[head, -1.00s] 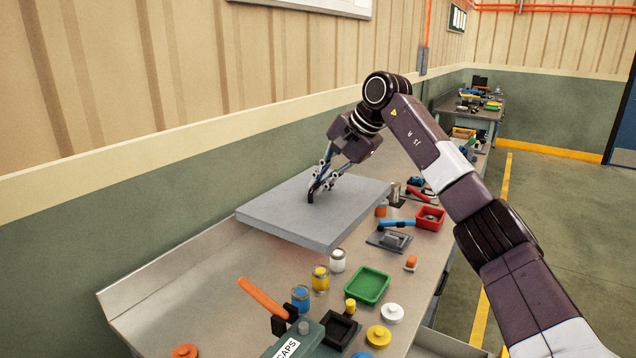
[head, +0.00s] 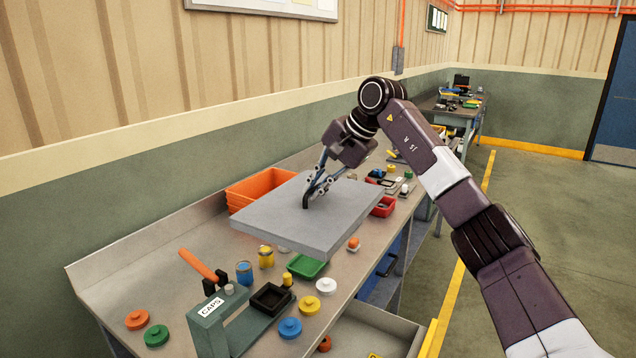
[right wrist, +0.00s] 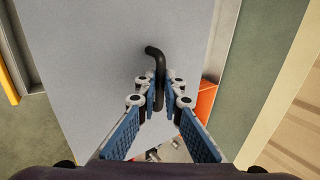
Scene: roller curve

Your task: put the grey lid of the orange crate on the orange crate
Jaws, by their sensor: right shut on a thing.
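The grey lid (head: 290,222) is a flat square slab with a black handle (right wrist: 158,75) on top. My right gripper (head: 309,200) is shut on that handle and holds the lid above the workbench; the lid and gripper also show in the right wrist view (right wrist: 163,100). The orange crate (head: 262,188) stands on the bench by the wall, to the left of and behind the lid in the head view. The lid hides part of the crate. A strip of the crate (right wrist: 207,98) shows beyond the lid's edge in the right wrist view. My left gripper is out of view.
On the bench (head: 150,265) are a green tray (head: 305,266), a red tray (head: 384,207), a blue can (head: 245,273), a yellow can (head: 266,257), a caps stand (head: 211,315) and several coloured caps. The wall is close behind the crate. An open drawer (head: 375,330) juts out in front.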

